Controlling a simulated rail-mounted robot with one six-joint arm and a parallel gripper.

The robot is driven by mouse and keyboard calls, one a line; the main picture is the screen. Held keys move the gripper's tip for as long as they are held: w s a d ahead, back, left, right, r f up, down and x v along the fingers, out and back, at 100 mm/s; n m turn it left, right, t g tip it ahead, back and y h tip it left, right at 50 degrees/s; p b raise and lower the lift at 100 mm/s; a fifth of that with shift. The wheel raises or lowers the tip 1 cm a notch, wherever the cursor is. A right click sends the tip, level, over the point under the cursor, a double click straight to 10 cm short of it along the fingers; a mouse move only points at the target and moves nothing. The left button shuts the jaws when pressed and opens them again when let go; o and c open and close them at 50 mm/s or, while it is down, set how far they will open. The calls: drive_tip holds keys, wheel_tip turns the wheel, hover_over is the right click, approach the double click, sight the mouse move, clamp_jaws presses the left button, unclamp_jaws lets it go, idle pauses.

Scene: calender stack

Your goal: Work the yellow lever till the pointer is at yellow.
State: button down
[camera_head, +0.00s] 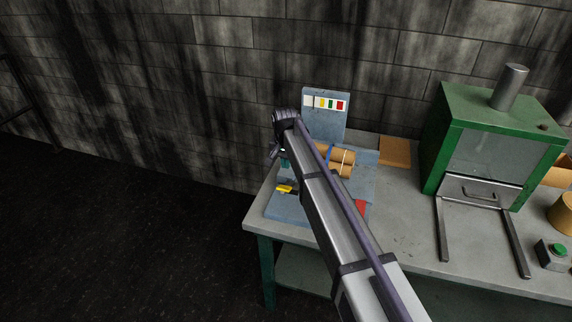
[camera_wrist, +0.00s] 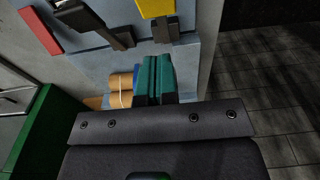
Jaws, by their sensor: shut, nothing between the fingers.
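The yellow lever (camera_head: 284,189) is on the left front of the blue-grey machine base. In the wrist view the yellow lever (camera_wrist: 157,9) is at the top edge, with a dark part under it. My gripper (camera_wrist: 156,62) is shut and empty, its teal fingers pressed together just below that dark part. I cannot tell whether they touch it. In the head view my gripper (camera_head: 284,160) is behind the yellow lever, partly hidden by my arm. I cannot make out a pointer.
A red lever (camera_head: 360,207) is on the right of the base, partly behind my arm. It also shows in the wrist view (camera_wrist: 40,31). Brown rolls (camera_head: 347,163) lie before the panel. A green oven-like box (camera_head: 480,140) stands to the right on the bench (camera_head: 410,230).

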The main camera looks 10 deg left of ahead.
sight(284, 188)
drive_tip(key=f+b, duration=0.1)
drive_tip(key=f, duration=0.1)
drive_tip(key=f+b, duration=0.2)
drive_tip(key=s+f+b, duration=0.1)
drive_tip(key=f, duration=0.1)
drive_tip(key=shift+s+a+f+b, duration=0.1)
drive_tip(key=shift+s+f+b, duration=0.15)
drive_tip(key=shift+s+b, duration=0.1)
drive_tip(key=shift+f, duration=0.1)
drive_tip(key=shift+s+f+t+b, duration=0.5)
drive_tip(key=shift+s+f+b, duration=0.2)
drive_tip(key=shift+b, duration=0.25)
drive_tip(key=f+t+b, duration=0.1)
drive_tip(key=b, duration=0.1)
drive_tip(key=s+f+t+b, duration=0.1)
drive_tip(key=f+b, duration=0.1)
drive_tip(key=s+f+t+b, duration=0.1)
drive_tip(key=b, duration=0.1)
drive_tip(key=shift+s+a+f, duration=0.15)
drive_tip(key=shift+a+f, duration=0.05)
drive_tip(key=shift+a, duration=0.05)
drive_tip(key=shift+s+f+t+b, duration=0.2)
drive_tip(key=shift+f+t+b, duration=0.1)
drive_tip(key=shift+f+b, duration=0.15)
drive_tip(key=shift+s, duration=0.15)
